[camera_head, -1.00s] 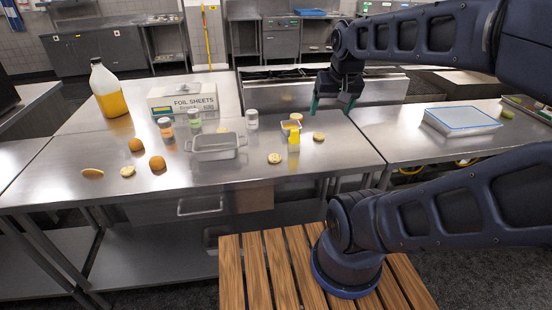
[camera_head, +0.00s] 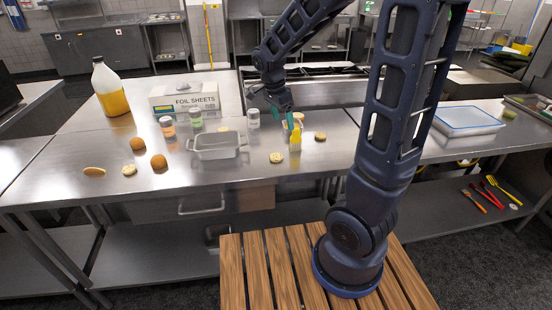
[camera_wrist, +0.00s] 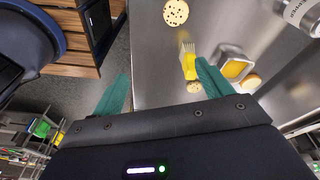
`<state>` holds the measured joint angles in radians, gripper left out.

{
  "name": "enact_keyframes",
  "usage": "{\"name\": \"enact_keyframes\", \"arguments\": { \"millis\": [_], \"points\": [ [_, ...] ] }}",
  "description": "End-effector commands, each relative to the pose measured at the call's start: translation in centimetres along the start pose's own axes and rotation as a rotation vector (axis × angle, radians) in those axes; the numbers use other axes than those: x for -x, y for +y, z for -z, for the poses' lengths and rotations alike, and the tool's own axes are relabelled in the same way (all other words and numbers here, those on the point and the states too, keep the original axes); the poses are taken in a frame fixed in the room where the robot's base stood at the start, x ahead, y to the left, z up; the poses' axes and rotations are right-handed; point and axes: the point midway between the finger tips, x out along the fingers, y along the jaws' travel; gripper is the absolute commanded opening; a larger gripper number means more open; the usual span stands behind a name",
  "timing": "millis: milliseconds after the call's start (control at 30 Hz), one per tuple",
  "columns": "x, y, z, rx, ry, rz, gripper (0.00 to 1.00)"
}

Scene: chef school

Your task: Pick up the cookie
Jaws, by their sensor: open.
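One cookie (camera_head: 276,158) is near the counter's middle, right of the metal pan. My gripper (camera_head: 284,118), with teal fingers, is above the counter near the yellow item. In the wrist view, a dark-speckled cookie (camera_wrist: 176,12) is at the top.
A blue-rimmed tray (camera_head: 468,121) is at the right.

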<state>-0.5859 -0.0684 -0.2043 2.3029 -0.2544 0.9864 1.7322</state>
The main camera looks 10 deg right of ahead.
Motion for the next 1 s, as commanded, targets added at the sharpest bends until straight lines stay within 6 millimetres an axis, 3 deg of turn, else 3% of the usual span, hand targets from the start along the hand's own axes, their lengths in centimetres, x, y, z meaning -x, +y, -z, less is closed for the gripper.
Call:
{"name": "enact_keyframes", "arguments": {
  "millis": [200,400,567,1000],
  "points": [
    [-2.9,-3.5,-3.6,-0.219,0.093,-0.054,0.78],
    [-4.6,-5.3,-5.7,-0.359,0.160,-0.060,0.78],
    [-5.3,-5.7,-6.2,-0.399,0.180,-0.059,0.78],
    [-10.3,-5.2,-5.3,-0.403,0.179,-0.059,0.78]
  ]
}}
